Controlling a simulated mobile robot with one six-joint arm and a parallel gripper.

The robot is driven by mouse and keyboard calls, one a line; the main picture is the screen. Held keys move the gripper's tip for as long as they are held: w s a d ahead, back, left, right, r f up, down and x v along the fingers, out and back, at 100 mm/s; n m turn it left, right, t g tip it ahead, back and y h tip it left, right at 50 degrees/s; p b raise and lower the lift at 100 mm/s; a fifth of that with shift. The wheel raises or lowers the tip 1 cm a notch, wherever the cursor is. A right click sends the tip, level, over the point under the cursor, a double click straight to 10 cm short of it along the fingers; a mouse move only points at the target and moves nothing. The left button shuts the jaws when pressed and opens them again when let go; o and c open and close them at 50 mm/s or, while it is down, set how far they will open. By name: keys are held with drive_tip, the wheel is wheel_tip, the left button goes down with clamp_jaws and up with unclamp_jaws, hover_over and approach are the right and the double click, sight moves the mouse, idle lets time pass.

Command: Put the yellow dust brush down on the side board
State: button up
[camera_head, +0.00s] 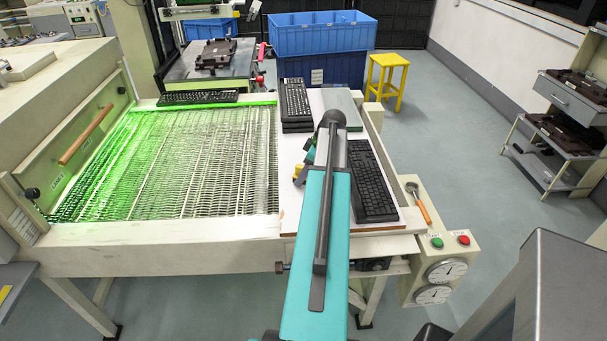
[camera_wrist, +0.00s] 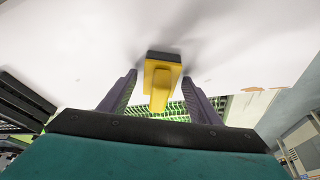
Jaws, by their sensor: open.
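The yellow dust brush (camera_wrist: 160,88) with a dark bristle end sits between the two fingers of my gripper (camera_wrist: 160,77) in the wrist view. The fingers stand apart, with gaps visible on both sides of the brush. The white side board (camera_wrist: 85,50) lies beyond it, with a soft shadow near the bristles. In the head view, a yellow bit of the brush (camera_head: 299,174) shows at the left of my arm, over the side board (camera_head: 291,207). My arm hides most of the gripper and brush there. I cannot tell whether the bristles touch the board.
A black keyboard (camera_head: 372,185) lies on the board right of my arm. Stacked keyboards (camera_head: 295,103) and a grey-green box (camera_head: 342,106) stand at its back. The green-lit mesh conveyor (camera_head: 180,165) is to the left. Two buttons (camera_head: 450,241) sit at the front right.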

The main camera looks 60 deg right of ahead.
drive_tip(key=shift+r, duration=0.2)
drive_tip(key=b+v, duration=0.2)
drive_tip(key=v, duration=0.9)
drive_tip(key=shift+s+r, duration=0.2)
drive_tip(key=shift+r, duration=0.15)
drive_tip(key=shift+r, duration=0.1)
idle(0.3)
